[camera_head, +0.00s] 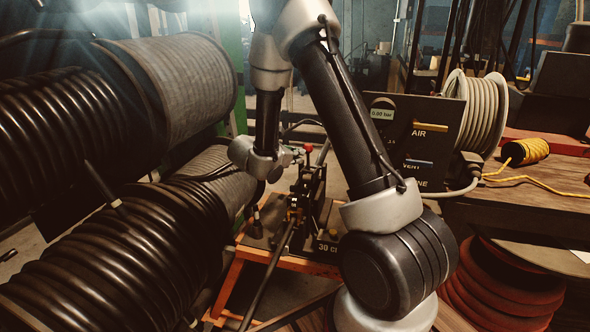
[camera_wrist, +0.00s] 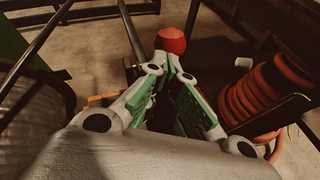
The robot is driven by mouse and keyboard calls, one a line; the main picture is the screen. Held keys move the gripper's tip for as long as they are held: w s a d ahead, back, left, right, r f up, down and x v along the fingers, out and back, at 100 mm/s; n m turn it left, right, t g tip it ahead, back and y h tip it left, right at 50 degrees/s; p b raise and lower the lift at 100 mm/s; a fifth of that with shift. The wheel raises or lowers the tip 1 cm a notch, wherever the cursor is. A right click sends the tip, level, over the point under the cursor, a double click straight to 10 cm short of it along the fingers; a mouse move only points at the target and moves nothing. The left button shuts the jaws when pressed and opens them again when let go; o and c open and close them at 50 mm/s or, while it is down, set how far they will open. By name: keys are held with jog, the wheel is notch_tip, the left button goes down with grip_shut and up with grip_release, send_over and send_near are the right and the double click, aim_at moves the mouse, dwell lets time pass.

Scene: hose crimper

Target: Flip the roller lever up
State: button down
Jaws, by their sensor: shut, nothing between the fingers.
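The crimper (camera_head: 312,195) stands on an orange-framed stand in the middle of the head view. A red knob (camera_head: 308,147) rises at its top, and I take it to be on a lever. A red knob also shows in the wrist view (camera_wrist: 171,40), just beyond my fingertips; whether they touch is unclear. I cannot tell for sure which part is the roller lever. My gripper (camera_head: 296,155) is at the upper left of the crimper, close to the red knob. In the wrist view its green-padded fingers (camera_wrist: 168,66) are shut and empty.
Large hose reels (camera_head: 180,75) crowd the left side. A dark air panel (camera_head: 415,140) with a pale hose coil (camera_head: 483,108) stands right of my arm. A long dark bar (camera_head: 266,275) slants down in front of the crimper. Red hose (camera_wrist: 262,95) lies right in the wrist view.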

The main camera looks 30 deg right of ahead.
jog(key=w+d+r+y, duration=0.1)
jog(key=w+d+r, duration=0.4)
jog(key=shift+g, duration=0.4)
dwell(0.5)
jog(key=w+r+v, duration=0.1)
jog(key=v, duration=1.2)
